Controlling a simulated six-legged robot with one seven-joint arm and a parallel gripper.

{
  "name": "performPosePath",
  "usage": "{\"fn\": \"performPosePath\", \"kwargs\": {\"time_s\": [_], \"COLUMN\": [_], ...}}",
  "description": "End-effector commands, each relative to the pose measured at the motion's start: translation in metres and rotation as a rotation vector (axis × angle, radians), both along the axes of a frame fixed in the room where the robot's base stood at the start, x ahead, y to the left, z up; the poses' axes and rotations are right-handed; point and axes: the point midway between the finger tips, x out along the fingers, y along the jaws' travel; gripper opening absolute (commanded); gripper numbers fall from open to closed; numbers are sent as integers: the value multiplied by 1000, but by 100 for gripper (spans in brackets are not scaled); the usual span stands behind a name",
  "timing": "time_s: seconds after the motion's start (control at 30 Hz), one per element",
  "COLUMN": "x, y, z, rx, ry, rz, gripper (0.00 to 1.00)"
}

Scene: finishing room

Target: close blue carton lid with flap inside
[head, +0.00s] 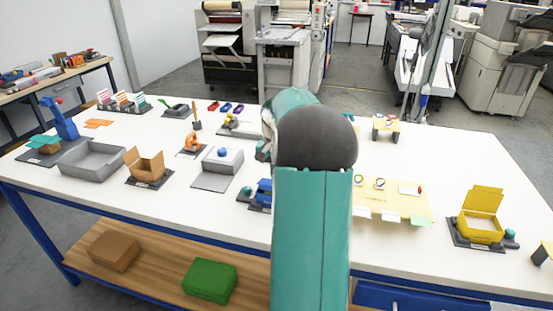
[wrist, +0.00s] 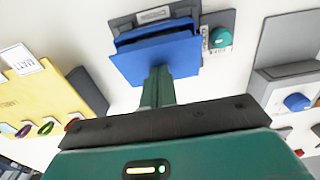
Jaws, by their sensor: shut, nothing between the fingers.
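The blue carton (wrist: 155,32) sits on a dark base plate (wrist: 125,22) at the top of the wrist view. Its broad lid panel (wrist: 153,60) faces the camera, with a narrow dark gap between the panel and the carton's far part. I cannot tell whether the flap is tucked inside. My gripper (wrist: 158,72) is shut and empty, its green fingertips over or against the lid's near edge; contact is unclear. In the head view the blue carton (head: 263,190) is partly hidden behind my arm, and my fingertips are hidden.
A teal knob (wrist: 220,37) stands beside the carton on the plate. A grey block with a blue knob (wrist: 297,102) is at right, and a yellow board (wrist: 45,90) is at left. An open brown carton (head: 148,168) and an open yellow carton (head: 481,220) stand farther off.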

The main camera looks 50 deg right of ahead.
Motion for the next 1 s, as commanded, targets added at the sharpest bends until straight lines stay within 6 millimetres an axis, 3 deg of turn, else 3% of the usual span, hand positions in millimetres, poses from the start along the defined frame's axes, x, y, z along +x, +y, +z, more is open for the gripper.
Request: {"fn": "performPosePath", "kwargs": {"time_s": [1.0], "x": [-3], "y": [9], "z": [-14], "rx": [-1], "ry": [0], "rz": [0], "gripper": [0]}}
